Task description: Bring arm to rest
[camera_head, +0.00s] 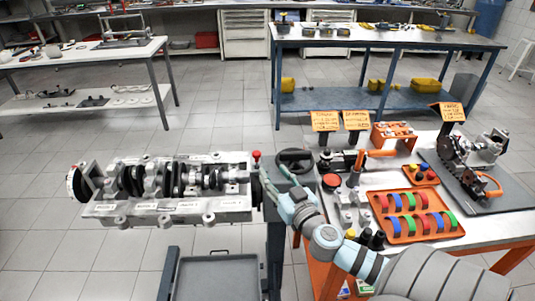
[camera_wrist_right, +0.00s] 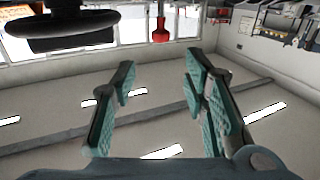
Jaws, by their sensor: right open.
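My right arm reaches in from the lower right in the head view. Its gripper (camera_head: 270,194) is beside the right end of the engine block (camera_head: 165,210), in front of the black handwheel (camera_head: 294,160). In the right wrist view the two teal fingers of this gripper (camera_wrist_right: 160,75) are spread apart, with nothing between them. The handwheel (camera_wrist_right: 70,32) and a red knob (camera_wrist_right: 161,30) show beyond the fingers at the top of that view. The red knob also shows in the head view (camera_head: 256,155). My left gripper is not in view.
The engine block holds a crankshaft (camera_head: 165,178). At right, a white table (camera_head: 465,232) carries an orange tray (camera_head: 447,233) of coloured bearing shells, tools and orange signs (camera_head: 325,121). A grey tray (camera_head: 218,280) is low at the front. Floor at left is clear.

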